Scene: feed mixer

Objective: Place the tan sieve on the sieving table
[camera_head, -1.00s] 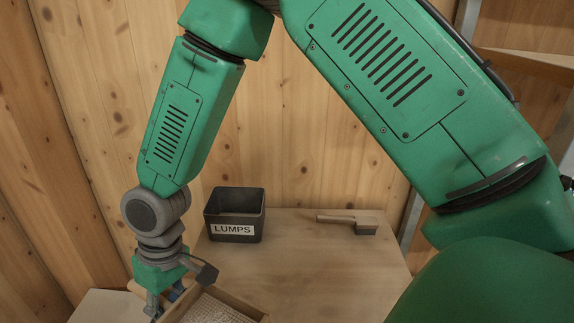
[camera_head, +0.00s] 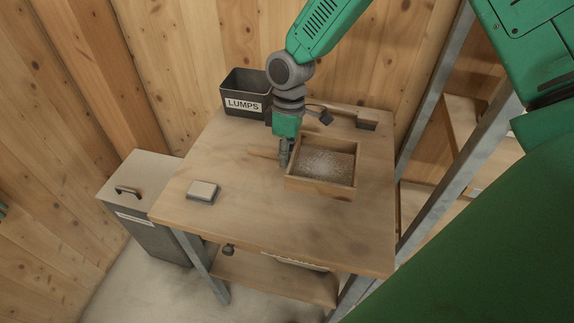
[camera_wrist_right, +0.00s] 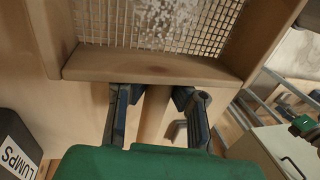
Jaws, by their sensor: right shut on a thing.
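The tan sieve (camera_head: 320,187) is a square wooden frame with a mesh floor and pale, crumbly material inside. It is over the right half of the wooden sieving table (camera_head: 235,225); I cannot tell whether it touches the top. My right gripper (camera_head: 284,158) is at the sieve's left side, shut on its handle. In the right wrist view the fingers (camera_wrist_right: 153,95) straddle the round handle (camera_wrist_right: 152,118), with the sieve's frame (camera_wrist_right: 150,66) just beyond. My left gripper cannot be made out.
A dark LUMPS bin (camera_head: 244,92) stands at the back left of the table, and a brush (camera_head: 362,122) lies at the back right. A small pale block (camera_head: 202,191) lies on the left part. A lidded grey box (camera_head: 140,190) stands left of the table. The table's front is clear.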

